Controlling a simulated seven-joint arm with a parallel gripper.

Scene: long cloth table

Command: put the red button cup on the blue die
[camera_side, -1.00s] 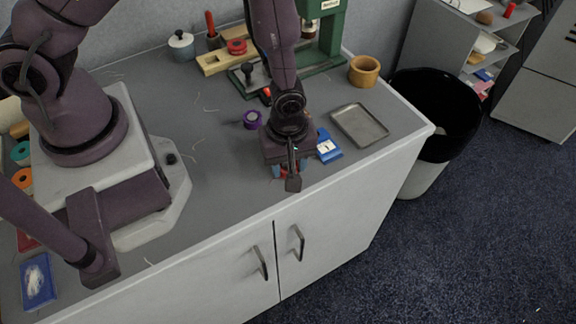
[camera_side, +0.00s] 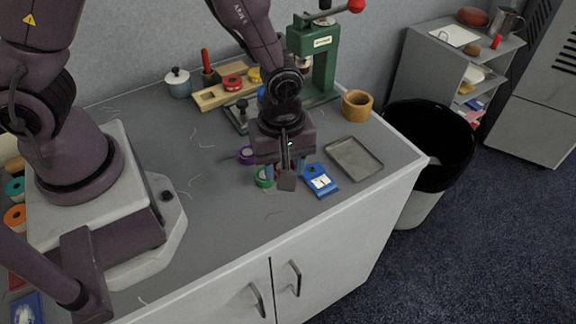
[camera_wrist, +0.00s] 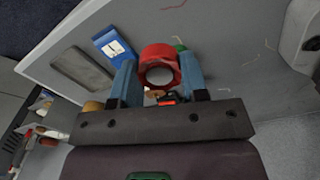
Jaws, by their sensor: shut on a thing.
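The red button cup (camera_wrist: 158,66), a red ring with an open middle, is held between the two blue fingertips of my gripper (camera_wrist: 160,82) in the wrist view. In the side view my gripper (camera_side: 284,174) is over the front part of the table, and its body hides the cup. A blue piece (camera_side: 262,93), probably the blue die, shows partly behind my arm, by the wooden strip and the green press. My gripper is well in front of it.
A blue box with a white label (camera_side: 320,180) and a metal tray (camera_side: 354,158) lie to the right. The green press (camera_side: 318,62), wooden strip (camera_side: 215,96) and wooden bowl (camera_side: 357,105) stand behind.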

